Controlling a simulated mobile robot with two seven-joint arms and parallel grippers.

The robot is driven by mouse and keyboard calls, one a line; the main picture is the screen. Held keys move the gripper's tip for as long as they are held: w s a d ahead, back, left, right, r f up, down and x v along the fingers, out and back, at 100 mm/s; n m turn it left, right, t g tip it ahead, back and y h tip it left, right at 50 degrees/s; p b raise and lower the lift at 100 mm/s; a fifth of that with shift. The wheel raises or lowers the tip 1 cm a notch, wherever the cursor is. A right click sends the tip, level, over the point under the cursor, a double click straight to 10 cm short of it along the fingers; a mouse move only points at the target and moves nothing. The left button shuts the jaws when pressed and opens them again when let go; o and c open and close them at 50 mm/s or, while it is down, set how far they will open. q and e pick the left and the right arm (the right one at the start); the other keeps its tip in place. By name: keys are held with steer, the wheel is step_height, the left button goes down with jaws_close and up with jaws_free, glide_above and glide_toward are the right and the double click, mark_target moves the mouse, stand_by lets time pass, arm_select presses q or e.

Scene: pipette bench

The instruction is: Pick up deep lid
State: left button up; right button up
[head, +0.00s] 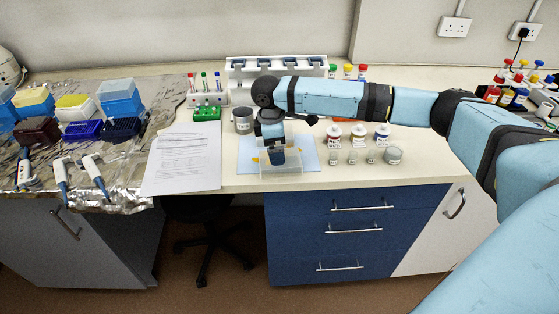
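My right gripper (276,156) points down over a clear, box-like piece (288,171) on a light blue mat (313,168). This clear piece may be the deep lid, but its outline is faint and the gripper covers part of it. The fingertips are at or just over the clear piece. I cannot tell whether they touch it or whether they are apart. My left gripper is not in view.
A grey mug (243,121) stands just left of the gripper and a white rack (240,83) behind it. Labelled jars (358,135) and small cups stand to the right. Printed papers (182,158) lie left. The bench's front edge is close to the mat.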

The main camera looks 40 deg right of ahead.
steer(key=f, duration=0.3)
steer(key=d+f, duration=0.1)
steer(key=f, duration=0.1)
steer(key=shift+s+f, duration=0.3)
steer(key=shift+f, duration=0.05)
steer(key=c, duration=0.6)
